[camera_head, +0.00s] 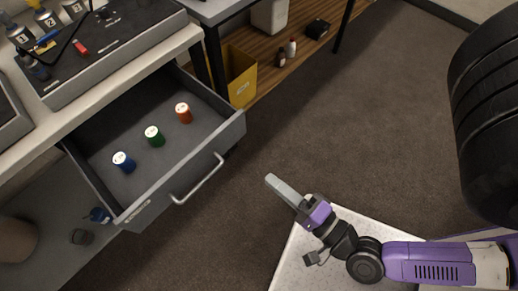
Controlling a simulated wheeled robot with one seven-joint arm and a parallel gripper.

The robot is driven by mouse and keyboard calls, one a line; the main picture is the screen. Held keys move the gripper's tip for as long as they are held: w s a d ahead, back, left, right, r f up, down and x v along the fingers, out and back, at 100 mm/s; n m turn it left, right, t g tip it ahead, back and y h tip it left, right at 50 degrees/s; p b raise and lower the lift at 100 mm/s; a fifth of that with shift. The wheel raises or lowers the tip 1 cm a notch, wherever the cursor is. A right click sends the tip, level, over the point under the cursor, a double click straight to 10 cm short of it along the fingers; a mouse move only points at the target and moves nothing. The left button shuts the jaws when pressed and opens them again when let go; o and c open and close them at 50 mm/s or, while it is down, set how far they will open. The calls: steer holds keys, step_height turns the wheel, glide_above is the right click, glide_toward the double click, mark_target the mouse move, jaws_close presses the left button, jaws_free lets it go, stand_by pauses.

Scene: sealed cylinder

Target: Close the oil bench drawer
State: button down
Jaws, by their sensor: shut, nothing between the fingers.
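The oil bench drawer (179,183) is pulled well out from under the bench top at the left. Its grey front carries a silver bar handle (199,181). Inside stand three small cylinders with white tops: a blue one (123,162), a green one (154,136) and an orange one (183,113). My gripper (272,181) is shut and empty. It is to the right of the drawer handle in the picture, apart from it, and points up and left towards the drawer.
The bench top (120,100) holds grey trays with bottles and tools. A yellow bin (240,76) and small bottles sit on a wooden shelf behind. A large black round object (490,110) fills the right edge. Carpet floor between is clear.

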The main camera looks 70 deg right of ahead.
mark_target(181, 105)
steer(key=p+x, duration=0.2)
steer(key=x, duration=1.1)
steer(key=shift+w, duration=0.2)
steer(key=shift+d, duration=0.1)
steer(key=x, duration=2.8)
steer(key=shift+w+f, duration=0.1)
steer(key=shift+w, duration=0.15)
steer(key=shift+w+d, duration=0.1)
steer(key=shift+w, duration=0.25)
steer(key=shift+s, duration=0.1)
steer(key=shift+s, duration=0.25)
steer(key=v, duration=0.7)
steer(key=shift+s+p, duration=0.25)
steer(key=shift+p, duration=0.1)
